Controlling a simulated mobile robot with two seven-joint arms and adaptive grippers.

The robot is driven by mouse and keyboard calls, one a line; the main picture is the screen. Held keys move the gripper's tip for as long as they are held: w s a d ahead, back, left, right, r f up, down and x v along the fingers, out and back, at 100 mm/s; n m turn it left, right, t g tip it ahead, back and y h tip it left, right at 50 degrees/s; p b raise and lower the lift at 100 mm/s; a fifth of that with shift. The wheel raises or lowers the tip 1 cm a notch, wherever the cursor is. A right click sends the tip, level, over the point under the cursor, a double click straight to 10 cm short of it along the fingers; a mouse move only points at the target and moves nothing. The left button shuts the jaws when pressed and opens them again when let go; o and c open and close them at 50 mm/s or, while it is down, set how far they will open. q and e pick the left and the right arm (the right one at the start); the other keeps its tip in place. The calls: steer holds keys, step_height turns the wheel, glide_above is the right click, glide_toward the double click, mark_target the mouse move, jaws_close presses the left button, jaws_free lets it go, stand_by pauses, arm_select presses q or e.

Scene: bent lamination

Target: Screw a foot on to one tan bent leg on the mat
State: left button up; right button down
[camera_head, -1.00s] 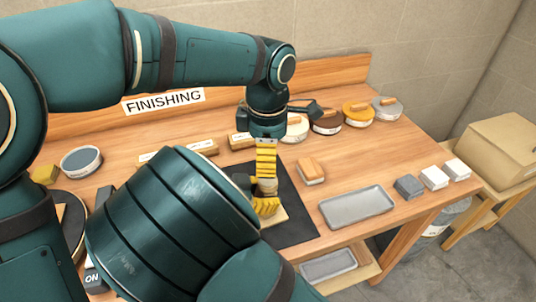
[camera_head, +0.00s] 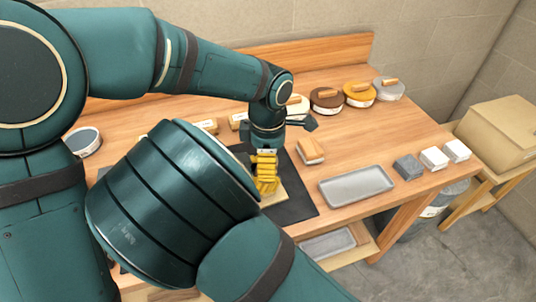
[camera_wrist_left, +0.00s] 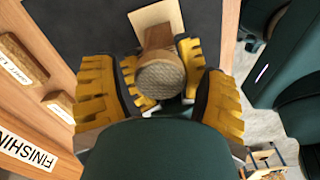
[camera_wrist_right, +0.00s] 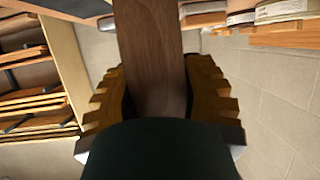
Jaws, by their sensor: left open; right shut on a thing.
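In the left wrist view a round, tan, ridged foot (camera_wrist_left: 160,76) sits at the end of a brown wooden leg (camera_wrist_left: 157,37). My left gripper (camera_wrist_left: 160,95) is open, its yellow fingers on both sides of the foot and apart from it. My right gripper (camera_wrist_right: 157,85) is shut on the brown leg, which also fills the middle of the right wrist view (camera_wrist_right: 152,55). In the head view the left gripper (camera_head: 265,163) points down just above the yellow fingers of the right gripper (camera_head: 266,186). My right arm hides part of the mat (camera_head: 293,207) there.
A grey tray (camera_head: 357,187) and several small grey and white blocks (camera_head: 408,166) lie to the right on the wooden bench. Round lidded tins (camera_head: 359,95) stand along the back. A wood-handled block (camera_head: 310,151) is close to the mat's right side.

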arm_select(q)
steer(key=c, duration=1.3)
steer(key=shift+o, duration=0.2)
steer(key=shift+m, duration=1.7)
steer(key=o, duration=1.2)
